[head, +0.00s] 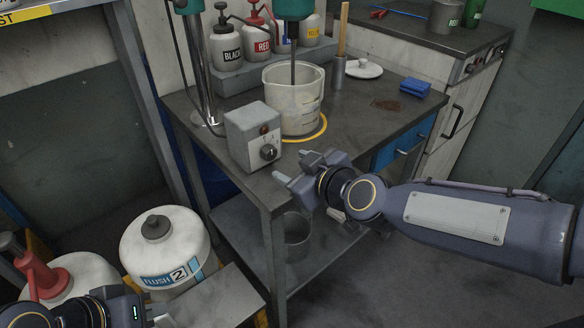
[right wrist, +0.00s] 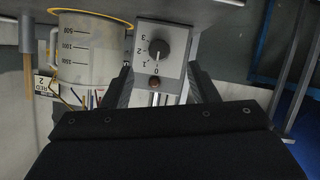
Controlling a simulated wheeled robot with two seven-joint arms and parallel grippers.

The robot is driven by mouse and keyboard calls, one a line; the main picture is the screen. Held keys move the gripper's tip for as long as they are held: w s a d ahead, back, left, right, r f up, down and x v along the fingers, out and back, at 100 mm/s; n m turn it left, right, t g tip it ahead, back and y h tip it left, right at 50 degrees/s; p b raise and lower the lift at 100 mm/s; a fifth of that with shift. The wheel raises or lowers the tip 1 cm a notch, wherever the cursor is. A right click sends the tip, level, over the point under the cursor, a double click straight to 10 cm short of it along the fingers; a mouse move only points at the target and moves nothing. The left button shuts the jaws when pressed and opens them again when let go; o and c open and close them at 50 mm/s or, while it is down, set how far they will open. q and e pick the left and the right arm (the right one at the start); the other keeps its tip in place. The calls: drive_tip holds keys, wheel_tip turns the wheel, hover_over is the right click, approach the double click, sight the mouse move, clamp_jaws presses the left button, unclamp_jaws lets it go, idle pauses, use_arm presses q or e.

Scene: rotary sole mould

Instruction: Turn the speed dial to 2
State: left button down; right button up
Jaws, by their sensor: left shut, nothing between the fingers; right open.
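The speed dial (head: 268,153) is a dark round knob on the front of a grey control box (head: 248,128) at the table's front left corner. In the right wrist view the dial (right wrist: 158,50) appears upside down, with marks 0 to 3; its pointer appears to be at 0. My right gripper (head: 290,166) is open and empty, just in front of and below the dial, apart from it. In the right wrist view its fingers straddle the lower part of the box's image. My left gripper (head: 125,311) is at the bottom left, shut and empty, far from the box; its fingertips are not clearly visible.
Pump bottles (head: 226,45) stand on a rack behind. A white flush drum (head: 166,245) stands at lower left. The table's right part is mostly free, with a blue cloth (head: 415,87).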

sight(272, 157)
drive_tip(key=shift+w+a+f, duration=0.2)
drive_tip(key=shift+w, duration=0.15)
drive_tip(key=b+x, duration=0.2)
drive_tip(key=x, duration=0.5)
drive_tip(key=shift+w, duration=0.1)
drive_tip(key=c, duration=1)
